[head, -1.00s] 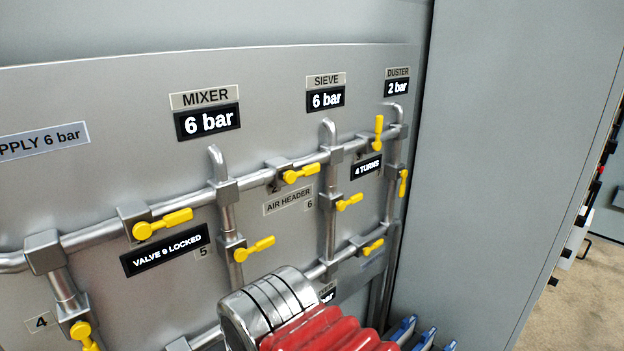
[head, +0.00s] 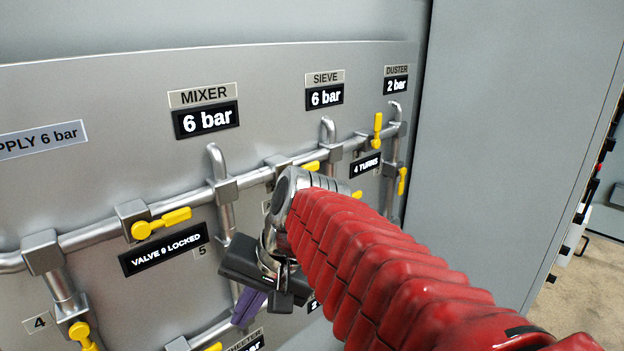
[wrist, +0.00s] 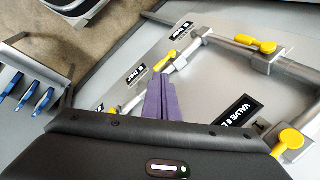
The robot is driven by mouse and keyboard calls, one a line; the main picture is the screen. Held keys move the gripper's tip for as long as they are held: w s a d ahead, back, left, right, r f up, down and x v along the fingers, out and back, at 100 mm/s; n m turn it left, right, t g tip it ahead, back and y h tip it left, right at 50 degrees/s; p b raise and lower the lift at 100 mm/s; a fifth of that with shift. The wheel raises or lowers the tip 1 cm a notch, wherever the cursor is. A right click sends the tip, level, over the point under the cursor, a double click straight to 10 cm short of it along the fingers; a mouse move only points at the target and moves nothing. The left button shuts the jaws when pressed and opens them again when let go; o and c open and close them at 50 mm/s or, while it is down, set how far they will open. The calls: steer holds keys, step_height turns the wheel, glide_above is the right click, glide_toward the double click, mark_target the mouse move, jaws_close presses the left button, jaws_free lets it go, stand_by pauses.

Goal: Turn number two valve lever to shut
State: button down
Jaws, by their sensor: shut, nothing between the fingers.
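The number two valve's yellow lever (head: 311,166) is on the upper pipe between the MIXER and SIEVE risers. It lies along the pipe, pointing right; my arm hides part of it, and its "2" label is hidden now. My gripper (head: 247,308) is below and left of it, in front of the panel and apart from that lever. Its purple fingers (wrist: 160,98) are closed together and empty. The wrist view shows several yellow levers beyond the fingers, but I cannot tell which is number two.
The DUSTER levers (head: 377,130) are at right. A grey cabinet (head: 500,150) bounds the right side.

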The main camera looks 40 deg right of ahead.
steer(key=d+r+m+t+h, duration=0.1)
steer(key=d+r+m+t, duration=0.2)
steer(key=d+m, duration=0.6)
steer(key=w+d+r+m+t, duration=0.1)
steer(key=d+r+m+t, duration=0.2)
steer(key=d+m, duration=0.5)
steer(key=w+d+r+m+t+h, duration=0.1)
steer(key=d+r+m+t, duration=0.2)
steer(key=d+m, duration=0.6)
steer(key=shift+w+d+r+m+t+h, duration=0.2)
steer(key=shift+d+r+m+t+h, duration=0.1)
steer(key=shift+d+r, duration=0.35)
steer(key=shift+w+a, duration=0.1)
steer(key=w, duration=0.9)
steer(key=shift+a+r, duration=0.2)
steer(key=shift+r, duration=0.25)
steer(key=shift+w, duration=0.1)
